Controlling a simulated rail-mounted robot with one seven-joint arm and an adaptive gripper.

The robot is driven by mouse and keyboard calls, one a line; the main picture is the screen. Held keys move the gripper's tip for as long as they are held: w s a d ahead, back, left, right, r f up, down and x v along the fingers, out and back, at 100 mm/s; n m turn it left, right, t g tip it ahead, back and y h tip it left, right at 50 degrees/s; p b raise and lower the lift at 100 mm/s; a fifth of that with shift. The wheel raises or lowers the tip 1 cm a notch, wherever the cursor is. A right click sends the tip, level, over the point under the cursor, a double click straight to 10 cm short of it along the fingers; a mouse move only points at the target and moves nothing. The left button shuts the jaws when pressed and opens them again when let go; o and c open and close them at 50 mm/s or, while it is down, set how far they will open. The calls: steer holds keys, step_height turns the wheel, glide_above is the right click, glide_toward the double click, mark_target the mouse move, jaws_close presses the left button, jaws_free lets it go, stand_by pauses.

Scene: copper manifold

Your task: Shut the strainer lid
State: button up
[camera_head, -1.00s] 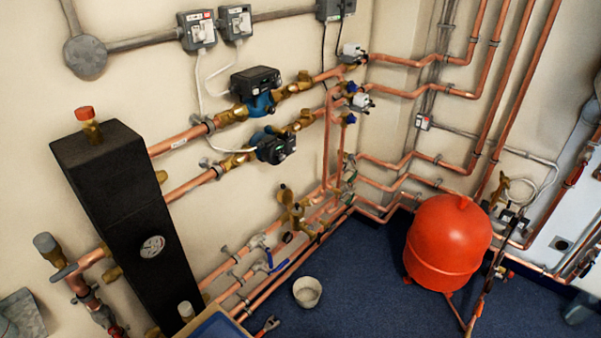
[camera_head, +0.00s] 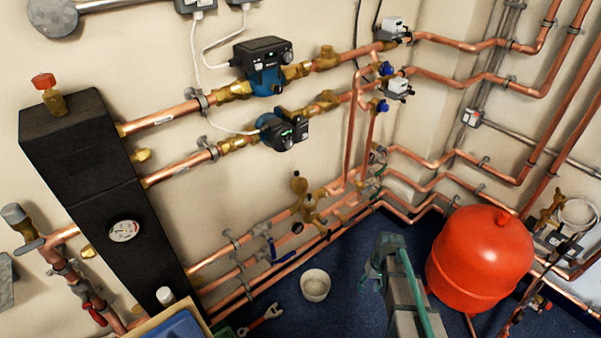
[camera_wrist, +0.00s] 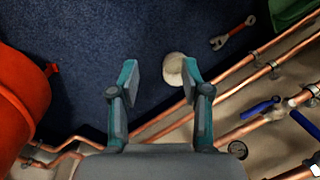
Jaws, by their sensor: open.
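A brass fitting (camera_head: 306,203) with a round cap-like part at its top sits on the lower copper pipes in the head view. It looks like the strainer; whether its lid is open or shut cannot be told. A dark round disc (camera_head: 297,228) shows just below left of it, and a dark round part also shows in the wrist view (camera_wrist: 237,127). My gripper (camera_head: 385,245), grey and teal, is right of the fitting and apart from it, over the blue floor. In the wrist view my gripper (camera_wrist: 161,76) has its two fingers spread, with nothing between them.
A white bowl (camera_head: 315,285) and a red-handled wrench (camera_head: 262,319) lie on the floor (camera_head: 345,265). A red tank (camera_head: 481,260) stands right of my gripper. Blue-handled valves (camera_head: 272,250) and copper pipes line the wall.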

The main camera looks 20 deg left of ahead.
mark_target(297, 171)
steer(key=w+a+r+n+t+y+b, duration=0.15)
steer(key=w+a+r+n, duration=0.25)
steer(key=w+a+r, duration=0.8)
steer(key=w+a+r+n+t+y+b, duration=0.15)
steer(key=w+a+r+n, duration=0.35)
steer(key=w+a+r, duration=0.7)
steer(key=shift+g, duration=0.3)
steer(key=a+p, duration=0.1)
steer(key=a, duration=0.2)
steer(key=a+r+p, duration=0.1)
steer(key=a, duration=0.2)
steer(key=a+r+p, duration=0.1)
steer(key=a, duration=0.3)
steer(key=shift+w, duration=0.15)
steer(key=x, duration=0.3)
steer(key=shift+f, duration=0.3)
steer(key=shift+a+f, duration=0.2)
steer(key=shift+f, duration=0.3)
jaws_close()
